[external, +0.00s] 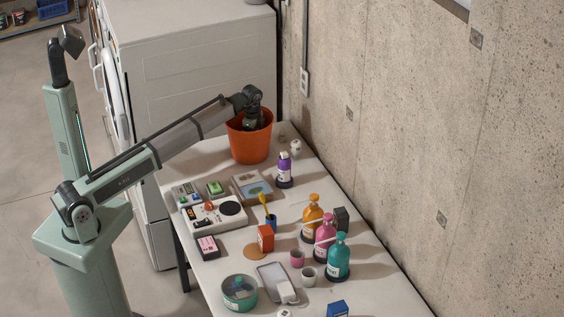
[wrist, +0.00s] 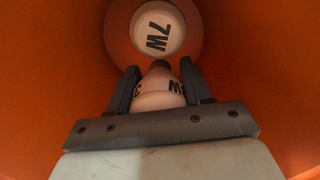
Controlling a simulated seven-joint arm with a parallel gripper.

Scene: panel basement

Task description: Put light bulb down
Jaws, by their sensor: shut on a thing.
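A white light bulb (wrist: 158,98) with dark lettering is between the fingers of my gripper (wrist: 162,82), which is shut on it. In the wrist view the gripper is inside an orange pot (wrist: 60,60), whose walls surround it. The fingertips and bulb are hidden there by the pot and wrist.
A purple bottle (external: 284,172) and a small white round thing (external: 296,147) stand right of the pot. A picture-like box (external: 252,187) and a record-player-like device (external: 214,213) lie in front. Several bottles, including an orange one (external: 312,215), line the wall side. A white appliance (external: 195,75) stands behind.

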